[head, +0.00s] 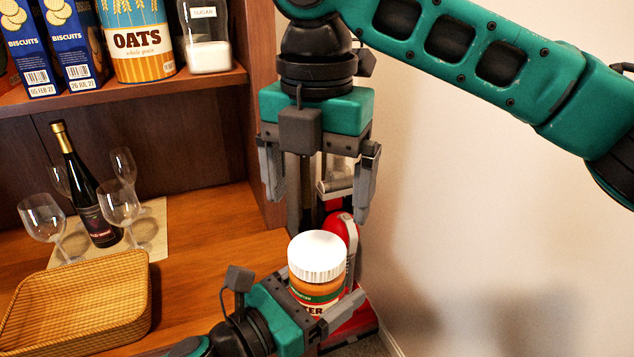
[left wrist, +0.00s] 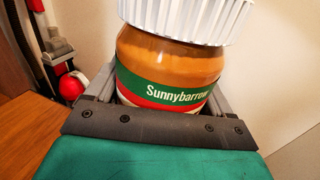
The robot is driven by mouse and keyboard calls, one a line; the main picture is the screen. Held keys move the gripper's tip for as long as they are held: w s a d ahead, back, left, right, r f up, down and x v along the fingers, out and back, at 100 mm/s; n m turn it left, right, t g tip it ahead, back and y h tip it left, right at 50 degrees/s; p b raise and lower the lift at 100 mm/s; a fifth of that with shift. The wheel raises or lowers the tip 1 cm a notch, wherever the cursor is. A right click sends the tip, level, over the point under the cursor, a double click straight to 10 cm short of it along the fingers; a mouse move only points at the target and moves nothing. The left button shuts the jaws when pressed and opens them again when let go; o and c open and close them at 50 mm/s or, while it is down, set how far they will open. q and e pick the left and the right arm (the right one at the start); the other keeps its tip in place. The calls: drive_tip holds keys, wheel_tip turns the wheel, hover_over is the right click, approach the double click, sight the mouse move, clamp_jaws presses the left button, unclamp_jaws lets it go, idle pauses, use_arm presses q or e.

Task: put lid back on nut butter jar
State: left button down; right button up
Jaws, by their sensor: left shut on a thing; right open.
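The nut butter jar (head: 316,292) has brown contents and a green and red label; it also shows close up in the left wrist view (left wrist: 165,75). My left gripper (head: 325,305) is shut around the jar's body and holds it roughly upright, off to the right of the counter. The white ribbed lid (head: 317,254) sits on top of the jar, also seen in the left wrist view (left wrist: 190,18). I cannot tell whether it is screwed tight. My right gripper (head: 318,190) is open and empty, pointing down above the lid, with no contact.
A wicker basket (head: 140,312), a wine bottle (head: 90,195) and several glasses stand on the wooden counter (head: 205,235) at left. A shelf (head: 130,95) above holds boxes, oats and sugar. A red appliance (head: 342,225) stands behind the jar. The right wall (head: 500,230) is bare.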

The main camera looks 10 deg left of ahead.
sight(317, 248)
drive_tip(key=shift+f, duration=4)
drive_tip(key=shift+c, duration=0.3)
